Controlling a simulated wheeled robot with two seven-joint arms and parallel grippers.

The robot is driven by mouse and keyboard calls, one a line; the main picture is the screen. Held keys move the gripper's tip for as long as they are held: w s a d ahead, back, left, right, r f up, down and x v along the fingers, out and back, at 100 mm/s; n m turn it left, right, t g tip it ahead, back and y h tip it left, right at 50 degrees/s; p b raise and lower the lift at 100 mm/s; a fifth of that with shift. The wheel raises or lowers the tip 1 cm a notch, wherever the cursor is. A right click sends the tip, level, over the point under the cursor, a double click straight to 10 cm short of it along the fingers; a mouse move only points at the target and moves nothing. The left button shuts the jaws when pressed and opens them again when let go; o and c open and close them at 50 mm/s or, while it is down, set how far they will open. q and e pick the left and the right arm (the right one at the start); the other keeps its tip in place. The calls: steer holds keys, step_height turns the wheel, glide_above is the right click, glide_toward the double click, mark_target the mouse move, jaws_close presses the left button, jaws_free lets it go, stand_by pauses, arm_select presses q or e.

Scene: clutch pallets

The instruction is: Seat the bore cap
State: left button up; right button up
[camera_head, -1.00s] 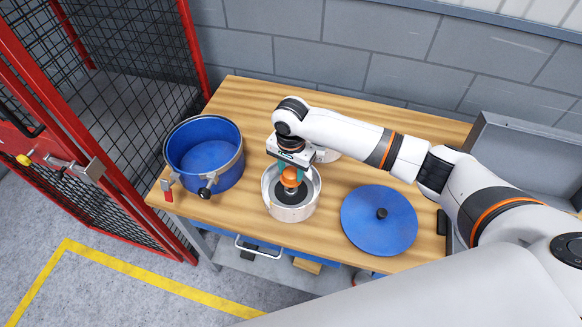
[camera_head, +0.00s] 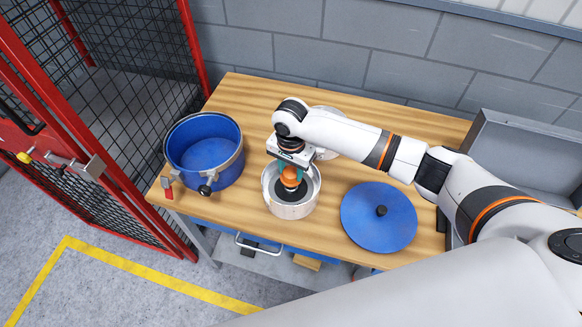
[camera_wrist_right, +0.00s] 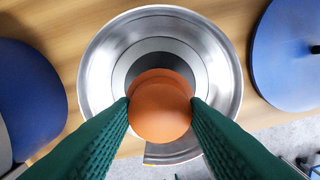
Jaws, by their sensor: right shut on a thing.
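An orange round-topped piece, seemingly the bore cap (camera_head: 290,178), is between the green fingers of my right gripper (camera_head: 290,172). A round metal housing (camera_head: 291,211) stands open on the bench under the gripper, with a dark disc inside. In the right wrist view the orange cap (camera_wrist_right: 160,112) is pinched between both fingertips and lies over the middle of the housing (camera_wrist_right: 97,65). It covers part of the dark centre and pale ring. Its underside is hidden, so I cannot tell whether it touches the bore. My left gripper is not in view.
A blue open pot (camera_head: 205,160) with clamps stands left of the housing on the wooden bench (camera_head: 250,95). A blue lid (camera_head: 375,222) with a black knob lies to the right. A pale round part shows behind my right wrist. A red-framed mesh cage stands at left.

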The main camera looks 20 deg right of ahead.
steer(key=shift+f+b, duration=0.3)
steer(key=shift+f, duration=1.5)
steer(key=o, duration=1.4)
steer(key=shift+r, duration=0.1)
step_height(320, 180, up, 2)
steer(key=p, duration=0.3)
steer(key=shift+r, duration=0.2)
steer(key=shift+r+p, duration=0.4)
steer(key=shift+r, duration=1.85)
steer(key=shift+f, duration=0.1)
